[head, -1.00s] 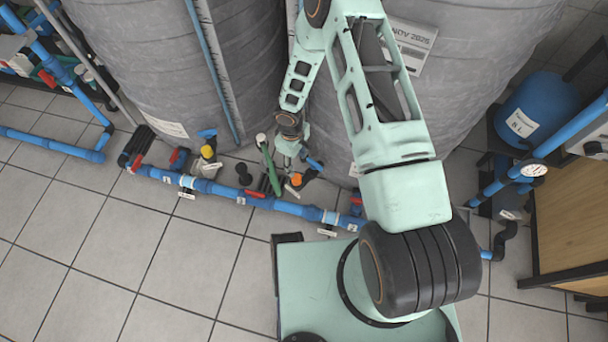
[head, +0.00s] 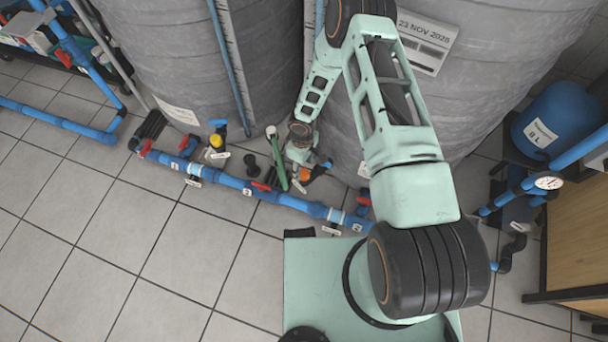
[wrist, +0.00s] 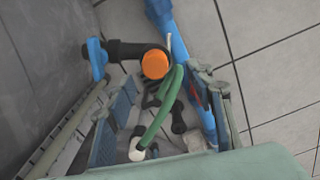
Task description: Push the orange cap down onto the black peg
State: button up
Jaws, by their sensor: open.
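The orange cap (wrist: 155,64) shows round and from above in the wrist view, over the end of a black fitting (wrist: 122,50). The peg under it is hidden, and I cannot tell how far down the cap sits. In the head view the orange cap (head: 305,174) is small, low beside the pipe. My gripper (wrist: 166,84) is open, its blue-padded fingers apart on either side, with the cap just beyond the fingertips near the middle of the gap. The fingers look empty. In the head view my gripper (head: 299,157) is small and close behind the cap.
A blue pipe (head: 235,183) with red-handled valves runs along the floor. A yellow cap (head: 216,140) and a bare black post (head: 251,164) stand left. Grey tanks (head: 180,60) stand behind; the front floor is clear.

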aim_at(304, 172)
jog(key=shift+f, duration=0.25)
jog(key=f, duration=0.1)
jog(key=f+b, duration=0.1)
jog(key=f, duration=0.3)
jog(key=shift+w+d+f+b, duration=0.1)
jog(key=shift+w+d+b, duration=0.1)
jog(key=shift+w+b, duration=0.15)
jog(key=c, duration=1)
